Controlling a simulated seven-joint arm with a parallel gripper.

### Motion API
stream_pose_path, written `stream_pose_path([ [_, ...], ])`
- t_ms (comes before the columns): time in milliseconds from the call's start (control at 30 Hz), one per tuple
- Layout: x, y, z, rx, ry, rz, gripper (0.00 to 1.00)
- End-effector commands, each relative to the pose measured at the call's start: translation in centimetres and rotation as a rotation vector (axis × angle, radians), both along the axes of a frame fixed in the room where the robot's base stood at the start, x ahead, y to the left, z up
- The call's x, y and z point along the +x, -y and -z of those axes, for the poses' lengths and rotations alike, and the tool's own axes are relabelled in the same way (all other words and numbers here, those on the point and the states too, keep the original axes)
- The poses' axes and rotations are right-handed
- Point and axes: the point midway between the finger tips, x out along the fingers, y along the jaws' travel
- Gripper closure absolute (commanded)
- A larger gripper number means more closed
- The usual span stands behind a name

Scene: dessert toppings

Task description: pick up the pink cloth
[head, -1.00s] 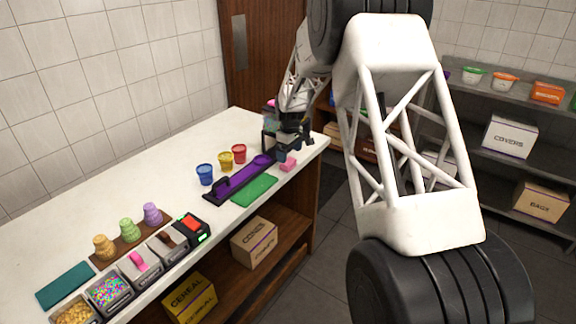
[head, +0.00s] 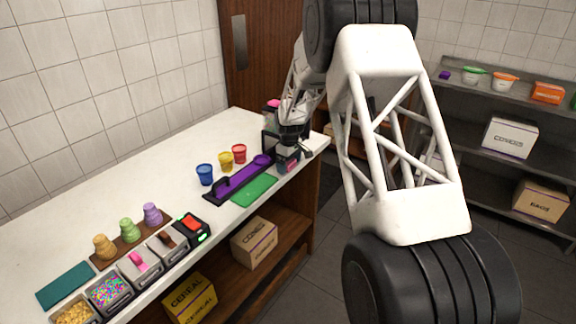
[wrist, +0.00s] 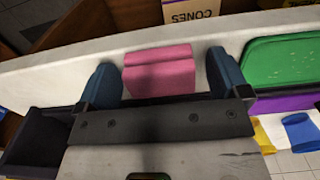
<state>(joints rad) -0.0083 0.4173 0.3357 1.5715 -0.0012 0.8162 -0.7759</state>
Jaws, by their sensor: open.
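The pink cloth (wrist: 158,72) is a small folded block lying on the white counter near its edge. In the wrist view it sits between the two blue fingers of my gripper (wrist: 162,80), with a gap on each side. My gripper is open and pointed down at the cloth. In the head view my gripper (head: 290,158) is at the far end of the counter, and only a small part of the cloth (head: 293,167) shows beside it. I cannot tell the height of the fingertips above the counter.
A green mat (head: 254,190) and a purple tray (head: 232,182) lie left of my gripper in the head view. Blue (head: 205,174), yellow (head: 226,161) and red (head: 239,153) cups stand behind. A dark box (wrist: 38,140) is at the wrist view's left. Topping bins (head: 110,291) line the near end.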

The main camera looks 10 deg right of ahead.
Motion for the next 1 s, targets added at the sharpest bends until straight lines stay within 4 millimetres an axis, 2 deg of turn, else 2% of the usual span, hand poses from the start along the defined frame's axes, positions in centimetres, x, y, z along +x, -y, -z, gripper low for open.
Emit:
stream_pose_path([
  [433,-0.01,0.01,-0.02,0.000,0.000,0.000,0.06],
  [800,-0.01,0.01,-0.03,0.000,0.000,0.000,0.62],
  [1000,-0.01,0.01,-0.04,0.000,0.000,0.000,0.64],
])
